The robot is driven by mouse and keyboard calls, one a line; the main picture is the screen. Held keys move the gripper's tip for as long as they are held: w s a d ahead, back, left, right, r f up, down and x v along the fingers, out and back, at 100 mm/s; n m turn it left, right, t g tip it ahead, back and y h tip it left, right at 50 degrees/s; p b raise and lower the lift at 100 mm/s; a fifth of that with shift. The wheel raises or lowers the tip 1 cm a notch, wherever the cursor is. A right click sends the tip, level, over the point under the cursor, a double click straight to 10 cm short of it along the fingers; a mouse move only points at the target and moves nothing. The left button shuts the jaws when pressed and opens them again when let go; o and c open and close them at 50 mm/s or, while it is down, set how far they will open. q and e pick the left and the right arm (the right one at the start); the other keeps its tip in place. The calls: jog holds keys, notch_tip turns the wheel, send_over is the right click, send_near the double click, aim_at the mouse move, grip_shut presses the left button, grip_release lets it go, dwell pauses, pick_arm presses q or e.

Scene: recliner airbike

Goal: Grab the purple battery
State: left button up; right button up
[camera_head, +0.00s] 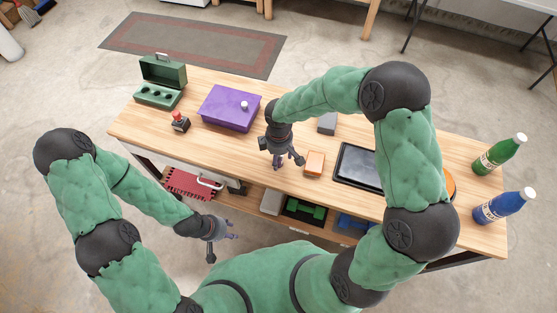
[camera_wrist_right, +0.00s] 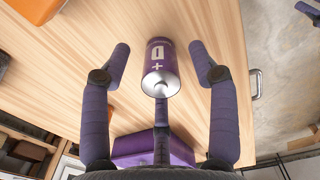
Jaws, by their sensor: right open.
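My right gripper (camera_wrist_right: 163,63) is open, with one finger on each side of the battery and visible gaps between. A third finger points at the battery's near end; I cannot tell if it touches. In the head view my right gripper (camera_head: 284,162) is low over the wooden table, and the battery cannot be made out there. My left gripper (camera_head: 221,245) has its fingers spread, empty, off the table's front side.
On the wooden table (camera_head: 400,203) are a purple box (camera_head: 228,108), an orange block (camera_head: 314,163), a grey block (camera_head: 327,123), a black tray (camera_head: 357,166), a green toolbox (camera_head: 160,95), and a red button (camera_head: 179,121). Green (camera_head: 499,154) and blue (camera_head: 505,205) bottles stand right.

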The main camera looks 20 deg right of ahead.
notch_tip(320, 180, down, 2)
jog(key=shift+f, duration=0.15)
grip_shut()
